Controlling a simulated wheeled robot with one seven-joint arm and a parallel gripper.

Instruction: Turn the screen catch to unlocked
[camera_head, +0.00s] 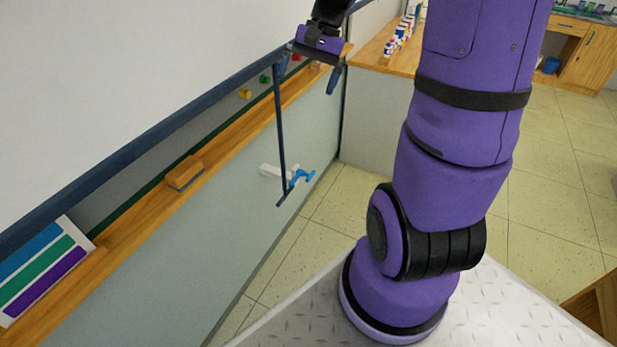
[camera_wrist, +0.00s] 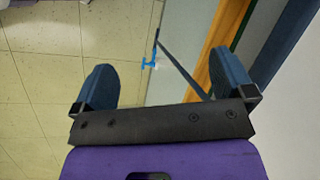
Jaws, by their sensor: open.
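The catch looks to be the blue T-shaped handle (camera_head: 302,178) with a white body (camera_head: 272,171), low on the pale panel under the ledge. Its handle also shows in the wrist view (camera_wrist: 149,64), small, between my fingers. A thin dark blue bar (camera_head: 280,130) hangs from the screen's bottom edge and passes in front of the catch. The white screen (camera_head: 130,60) has a dark blue bottom rail (camera_head: 150,133). My gripper (camera_head: 310,66) is open and empty, well above the catch, by the right end of the rail. I cannot tell the catch's setting.
A wooden ledge (camera_head: 130,215) holds an eraser (camera_head: 185,172) and a colour-striped card (camera_head: 42,268). Coloured magnets (camera_head: 245,93) sit on the board behind. A counter (camera_head: 385,62) with several paint bottles stands beyond. The tiled floor (camera_head: 345,200) right of the panel is clear.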

